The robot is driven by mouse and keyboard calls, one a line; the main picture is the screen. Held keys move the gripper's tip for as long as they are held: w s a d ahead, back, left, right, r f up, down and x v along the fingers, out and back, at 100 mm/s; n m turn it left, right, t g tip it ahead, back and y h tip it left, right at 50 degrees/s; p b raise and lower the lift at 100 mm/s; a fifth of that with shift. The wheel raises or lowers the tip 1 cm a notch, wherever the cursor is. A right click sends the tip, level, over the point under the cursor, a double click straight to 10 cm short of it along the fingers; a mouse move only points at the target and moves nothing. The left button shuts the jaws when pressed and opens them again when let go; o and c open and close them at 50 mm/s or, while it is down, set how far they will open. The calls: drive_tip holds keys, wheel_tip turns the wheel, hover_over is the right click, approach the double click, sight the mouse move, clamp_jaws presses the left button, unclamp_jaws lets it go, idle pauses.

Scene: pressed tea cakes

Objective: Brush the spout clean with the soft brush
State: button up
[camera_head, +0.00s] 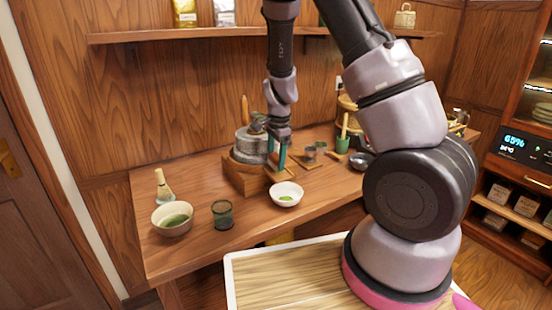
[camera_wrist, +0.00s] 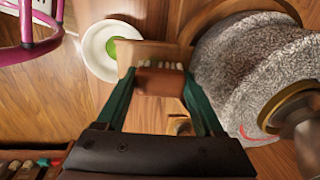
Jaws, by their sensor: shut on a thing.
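My gripper (camera_wrist: 158,80) is shut on the soft brush (camera_wrist: 160,84), a brown block with pale bristles between the green fingers. In the head view my gripper (camera_head: 277,160) is low in front of the grey stone mill (camera_head: 250,143), and the brush is hard to make out. A tan wooden piece, apparently the spout (camera_wrist: 145,49), lies just beyond the bristles; I cannot tell if they touch. The mill (camera_wrist: 240,65) is right of the brush in the wrist view. A white bowl (camera_head: 286,200) with green powder stands beside the spout; it also shows in the wrist view (camera_wrist: 91,52).
The mill stands on a wooden base (camera_head: 238,177). A dark cup (camera_head: 222,215), a tea bowl (camera_head: 160,222) and a whisk (camera_head: 163,188) are at the left of the table. A green holder (camera_head: 342,145) and small cups stand to the right. A shelf (camera_head: 170,35) runs above.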

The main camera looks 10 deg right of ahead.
sight(283, 178)
drive_tip(key=shift+f, duration=0.65)
idle(0.7)
drive_tip(key=shift+s+d+f, duration=0.1)
drive_tip(key=shift+s+d, duration=0.15)
drive_tip(key=shift+s, duration=0.5)
drive_tip(key=shift+s+d, duration=0.25)
drive_tip(key=shift+s, duration=0.5)
drive_tip(key=shift+s+d+f, duration=0.1)
drive_tip(key=shift+s+d, duration=0.15)
drive_tip(key=shift+s, duration=0.5)
drive_tip(key=shift+w+a+r, duration=0.1)
drive_tip(key=shift+w+a, duration=0.15)
drive_tip(key=shift+w, duration=0.5)
drive_tip(key=shift+w+a+r, duration=0.1)
drive_tip(key=shift+w+a, duration=0.15)
drive_tip(key=shift+w, duration=0.55)
drive_tip(key=shift+w+a+r, duration=0.1)
drive_tip(key=shift+w+a, duration=0.15)
drive_tip(key=shift+w, duration=0.5)
drive_tip(key=shift+s+d+f, duration=0.1)
drive_tip(key=shift+s+d, duration=0.15)
drive_tip(key=shift+s, duration=0.5)
drive_tip(key=shift+s+d+f, duration=0.1)
drive_tip(key=shift+s+d, duration=0.1)
drive_tip(key=shift+s, duration=0.6)
drive_tip(key=shift+s+d+f, duration=0.1)
drive_tip(key=shift+s+d, duration=0.15)
drive_tip(key=shift+s, duration=0.5)
